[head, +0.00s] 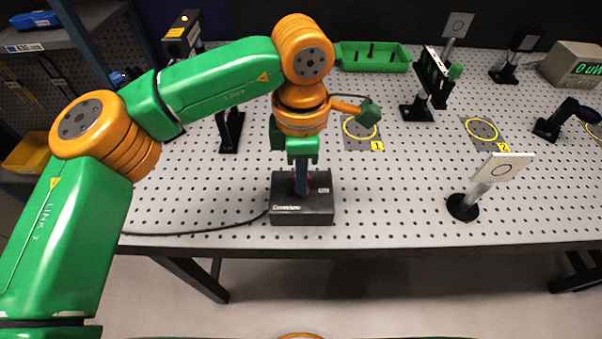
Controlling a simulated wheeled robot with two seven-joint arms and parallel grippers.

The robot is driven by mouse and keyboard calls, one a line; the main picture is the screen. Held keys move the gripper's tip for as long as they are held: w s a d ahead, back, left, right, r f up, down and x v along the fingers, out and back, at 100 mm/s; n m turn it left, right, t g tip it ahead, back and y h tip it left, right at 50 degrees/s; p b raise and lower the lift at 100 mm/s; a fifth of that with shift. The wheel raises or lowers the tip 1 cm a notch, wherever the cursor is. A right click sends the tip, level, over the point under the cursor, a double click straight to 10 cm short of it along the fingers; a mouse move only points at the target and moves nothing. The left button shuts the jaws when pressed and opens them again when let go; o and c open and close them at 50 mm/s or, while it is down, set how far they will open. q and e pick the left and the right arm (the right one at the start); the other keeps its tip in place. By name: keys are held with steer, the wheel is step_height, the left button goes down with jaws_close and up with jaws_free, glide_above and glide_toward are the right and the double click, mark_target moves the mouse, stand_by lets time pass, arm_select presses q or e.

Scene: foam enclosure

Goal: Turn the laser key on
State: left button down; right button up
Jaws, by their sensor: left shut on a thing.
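A dark box-shaped laser controller (302,214) sits near the front edge of the optical table, with a cable running left from it. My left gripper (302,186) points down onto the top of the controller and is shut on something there. The laser key itself is hidden behind the gripper; only a small reddish bit shows beside the fingers. The key's turn angle cannot be seen. My right gripper is not in view.
The perforated table (390,215) carries a green tray (373,57), a white card on a post (497,170), and a black mount (430,85) behind. Yellow rings (481,129) mark spots.

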arm_select(q)
steer(key=shift+m, duration=0.3)
stand_by(0.4)
steer(key=c, duration=0.9)
jaws_free()
steer(key=shift+c, duration=0.2)
step_height(320, 180, up, 7)
steer(key=shift+d+r, duration=0.1)
